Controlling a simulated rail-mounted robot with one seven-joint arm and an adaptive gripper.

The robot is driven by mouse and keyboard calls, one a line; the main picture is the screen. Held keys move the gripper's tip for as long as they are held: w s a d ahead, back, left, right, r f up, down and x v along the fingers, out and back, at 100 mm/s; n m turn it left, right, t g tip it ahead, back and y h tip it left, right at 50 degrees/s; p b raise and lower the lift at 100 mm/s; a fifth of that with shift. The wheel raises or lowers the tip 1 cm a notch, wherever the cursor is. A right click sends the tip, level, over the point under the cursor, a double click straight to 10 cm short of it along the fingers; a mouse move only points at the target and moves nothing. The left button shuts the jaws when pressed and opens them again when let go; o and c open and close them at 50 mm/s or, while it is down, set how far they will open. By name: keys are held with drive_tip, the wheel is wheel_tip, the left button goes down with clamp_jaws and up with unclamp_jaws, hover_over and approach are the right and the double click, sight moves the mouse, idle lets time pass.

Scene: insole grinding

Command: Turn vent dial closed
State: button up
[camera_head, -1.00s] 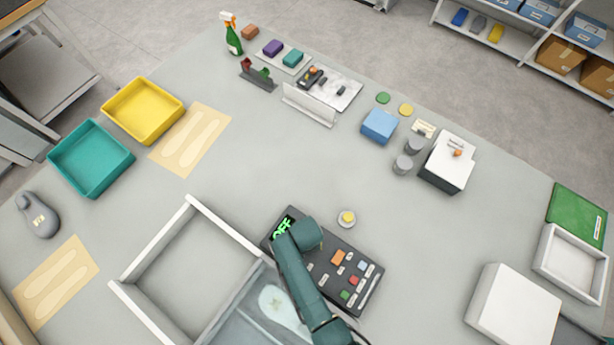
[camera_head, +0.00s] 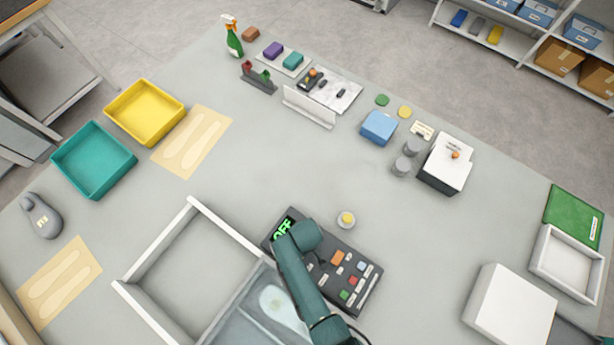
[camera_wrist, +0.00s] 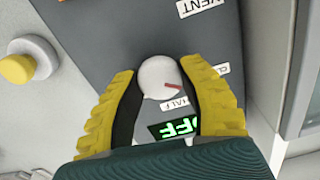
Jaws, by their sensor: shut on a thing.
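The vent dial (camera_wrist: 160,77) is a round white knob with a red mark, on the dark control panel (camera_wrist: 110,30). In the wrist view the red mark points right and slightly down, between the "HALF" label (camera_wrist: 174,104) and a partly covered label beginning with "CL". My gripper (camera_wrist: 160,80) has its yellow fingers on both sides of the dial, shut on it. A green display reading "OFF" (camera_wrist: 175,127) shows between the fingers. In the head view the panel (camera_head: 365,285) lies under my arm, which hides the dial and fingertips.
A yellow button on a pale base (camera_head: 346,219) stands just beyond the panel and shows in the wrist view (camera_wrist: 20,68). A white-walled frame (camera_head: 165,235) stands left of the panel.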

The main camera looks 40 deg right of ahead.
drive_tip(key=shift+s+f+n, duration=0.15)
drive_tip(key=shift+n, duration=0.45)
drive_tip(key=o, duration=1.2)
drive_tip(key=shift+o, duration=0.2)
drive_tip(key=shift+w+r, duration=0.2)
drive_tip(key=shift+r, duration=0.2)
wheel_tip(320, 180, up, 11)
drive_tip(key=shift+r, duration=0.2)
